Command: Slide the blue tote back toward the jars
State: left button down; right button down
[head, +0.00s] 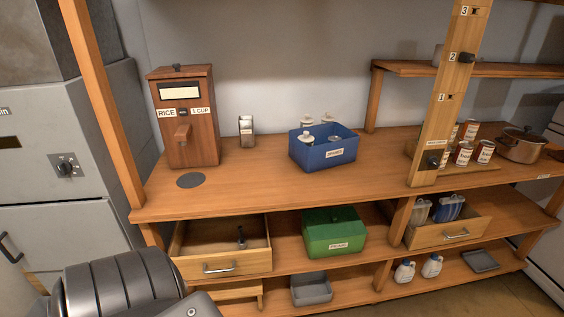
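The blue tote (335,156) stands upright on the wooden counter, right of centre, with a white label on its front. Its label is too small to read. White-capped jars (307,121) show just behind its back rim, against the wall side. Their lower parts are hidden by the tote. Two whitish items (308,137) show inside the tote. I cannot tell whether the tote touches the jars behind. Neither of my grippers is in view; only a dark part of my arm shows at the lower left.
A wooden rice dispenser (188,122) and a small metal-and-dark canister (246,131) stand left of the tote. A numbered post (441,110) and several cans (464,153) are at right. Below are an open drawer (224,267) and a green box (333,240). The counter in front of the tote is clear.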

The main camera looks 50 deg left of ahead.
aim_at(323, 155)
jog(key=k, duration=0.55)
jog(key=z, duration=0.25)
jog(key=i, duration=1.55)
jog(key=u, duration=1.25)
jog(key=i, duration=0.35)
jog(key=u, duration=0.45)
